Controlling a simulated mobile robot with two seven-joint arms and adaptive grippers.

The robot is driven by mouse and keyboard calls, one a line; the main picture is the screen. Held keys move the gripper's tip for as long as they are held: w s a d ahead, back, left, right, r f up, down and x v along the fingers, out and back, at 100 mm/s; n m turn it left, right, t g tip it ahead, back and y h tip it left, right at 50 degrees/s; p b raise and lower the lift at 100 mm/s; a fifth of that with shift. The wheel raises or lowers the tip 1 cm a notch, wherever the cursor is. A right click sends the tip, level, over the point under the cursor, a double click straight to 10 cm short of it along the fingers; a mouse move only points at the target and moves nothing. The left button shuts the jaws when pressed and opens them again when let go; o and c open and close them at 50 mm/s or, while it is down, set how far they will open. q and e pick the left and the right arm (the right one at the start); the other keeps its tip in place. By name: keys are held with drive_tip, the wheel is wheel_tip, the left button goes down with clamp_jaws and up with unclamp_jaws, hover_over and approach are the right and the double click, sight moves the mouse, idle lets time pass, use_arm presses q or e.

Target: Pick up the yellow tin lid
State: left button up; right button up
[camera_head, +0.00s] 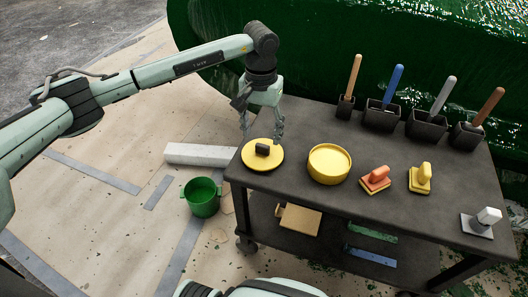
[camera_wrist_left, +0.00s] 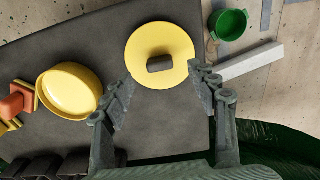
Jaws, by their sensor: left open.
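The yellow tin lid (camera_head: 254,158) is a flat disc with a dark block-shaped knob. It lies on the dark cart top (camera_head: 310,197) near its left corner. In the left wrist view the lid (camera_wrist_left: 147,50) is just beyond the fingertips. My left gripper (camera_head: 262,140) hangs above the lid, pointing down. Its two fingers are spread and empty, and it also shows in the left wrist view (camera_wrist_left: 162,83). The yellow tin (camera_head: 329,164) stands open to the right of the lid. My right gripper does not show.
An orange-handled pad (camera_head: 375,180), a yellow-handled pad (camera_head: 420,178) and a white-handled scraper (camera_head: 482,222) lie on the right of the cart. Several long-handled tools stand in black holders (camera_head: 382,115) at the back. A green bucket (camera_head: 202,197) and a pale block (camera_head: 200,155) are on the floor at left.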

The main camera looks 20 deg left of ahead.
sight(262, 145)
use_arm(q)
drive_tip(key=shift+f, duration=0.55)
drive_tip(key=f, duration=0.2)
drive_tip(key=f+p, duration=0.1)
drive_tip(key=f, duration=0.2)
drive_tip(key=shift+w, duration=0.2)
drive_tip(key=shift+r, duration=0.1)
drive_tip(key=c, duration=1.2)
drive_tip(key=shift+c, duration=0.2)
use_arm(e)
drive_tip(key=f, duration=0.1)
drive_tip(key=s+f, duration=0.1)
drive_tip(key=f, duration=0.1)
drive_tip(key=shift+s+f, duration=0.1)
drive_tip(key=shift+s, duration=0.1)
